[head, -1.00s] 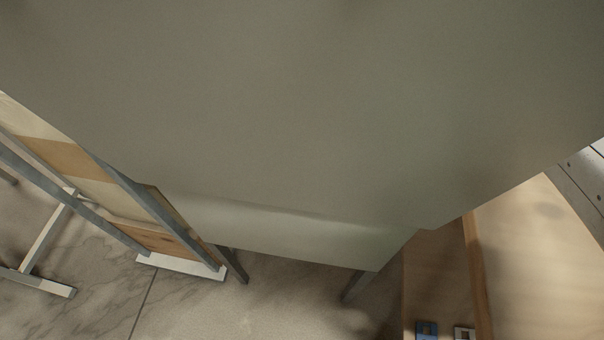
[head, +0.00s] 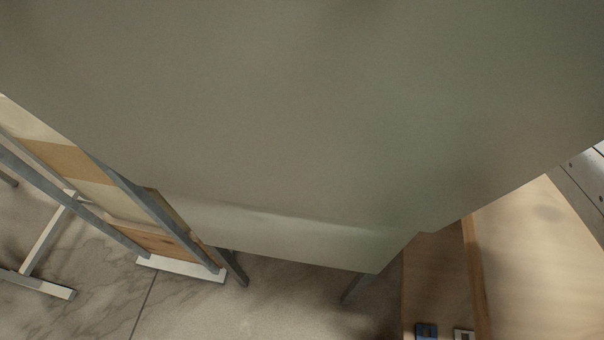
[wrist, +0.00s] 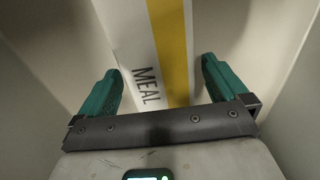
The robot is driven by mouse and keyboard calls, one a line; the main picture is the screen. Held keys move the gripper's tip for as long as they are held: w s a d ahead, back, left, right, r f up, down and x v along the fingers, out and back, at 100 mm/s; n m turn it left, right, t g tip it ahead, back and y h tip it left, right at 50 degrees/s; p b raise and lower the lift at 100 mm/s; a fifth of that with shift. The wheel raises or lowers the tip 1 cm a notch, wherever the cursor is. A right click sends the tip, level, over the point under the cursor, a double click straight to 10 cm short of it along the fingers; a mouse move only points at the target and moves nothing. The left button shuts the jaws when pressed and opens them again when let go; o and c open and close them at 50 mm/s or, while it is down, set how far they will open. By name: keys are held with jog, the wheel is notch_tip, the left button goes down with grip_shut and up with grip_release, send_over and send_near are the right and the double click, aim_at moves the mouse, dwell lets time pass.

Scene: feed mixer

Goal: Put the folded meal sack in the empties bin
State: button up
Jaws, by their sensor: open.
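The meal sack (wrist: 143,60) shows in the wrist view as a pale surface with a yellow stripe and the printed word MEAL. It lies beyond and between the fingers of my gripper (wrist: 160,68). My gripper is open, its two green fingers apart on either side of the printed strip. I cannot tell whether either finger touches the sack. Most of the sack's outline is out of view or hard to make out. My gripper and the sack do not show in the head view. I cannot identify the empties bin in either view.
A large plain grey-green panel (head: 300,120) fills most of the head view and hides what is behind it. A metal-framed rack (head: 130,200) stands at left. A wooden surface (head: 530,260) is at right, beside a small blue item (head: 426,331). Pale walls flank my gripper.

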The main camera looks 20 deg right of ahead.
notch_tip(320, 180, up, 11)
jog(key=p, duration=0.2)
jog(key=shift+r+p, duration=0.15)
jog(key=shift+p, duration=0.2)
dwell(0.9)
